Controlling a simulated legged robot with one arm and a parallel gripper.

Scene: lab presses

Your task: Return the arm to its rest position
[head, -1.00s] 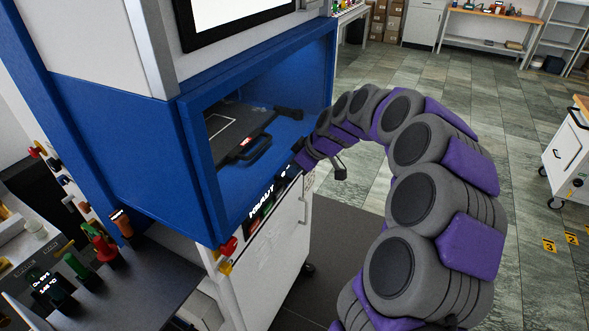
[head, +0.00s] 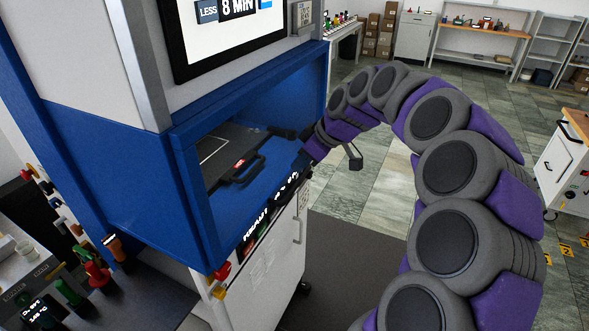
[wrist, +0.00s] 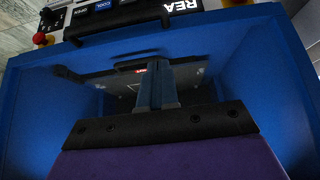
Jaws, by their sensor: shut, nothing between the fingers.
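My gripper shows in the wrist view (wrist: 157,85) as two dark bluish fingers held together with nothing between them. They point toward the inside of the blue press opening. In the head view my grey and purple arm arches over from the right, and its end is at the right side of the press opening; the fingertips are hard to make out there. Inside the blue press (head: 120,165) lies a dark tray with a black handle (head: 238,170) and a small red label. The tray also shows behind the fingers in the wrist view (wrist: 120,80).
A white cabinet (head: 270,262) with a control panel stands under the press opening. A dark shelf with coloured handles (head: 150,300) is at lower left. A white cart (head: 565,165) stands at the right edge. Tiled floor (head: 375,205) is clear between.

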